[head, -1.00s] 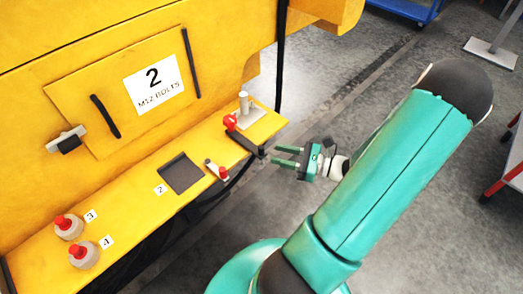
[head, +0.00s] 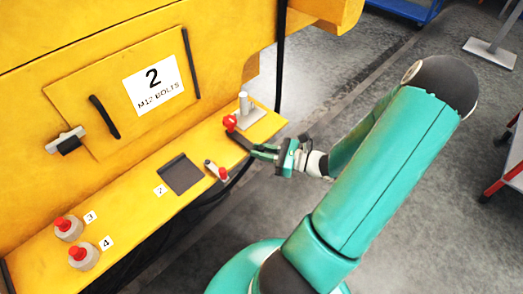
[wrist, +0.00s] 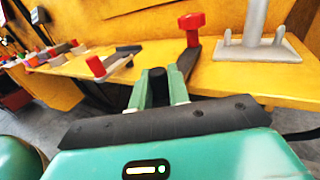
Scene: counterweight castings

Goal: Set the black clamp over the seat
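The black clamp is a dark bar (head: 240,140) with a red knob (head: 231,122) at its far end, on the yellow ledge. In the wrist view, the knob (wrist: 192,30) stands upright on the dark bar, and a black upright handle (wrist: 158,85) is at the near end. My gripper (head: 264,152) is at this near end, just off the ledge's front edge. In the wrist view, my gripper (wrist: 160,88) has one finger on each side of the handle, with no clear gap. A grey base with a post (head: 245,112) stands beyond the knob; I cannot tell whether it is the seat.
A dark square plate (head: 181,174) and a small red-ended piece (head: 215,171) lie left of the clamp. Two red-topped grey knobs (head: 69,227) (head: 83,256) stand farther left. A yellow panel labelled 2 (head: 125,92) rises behind the ledge. Open floor lies right.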

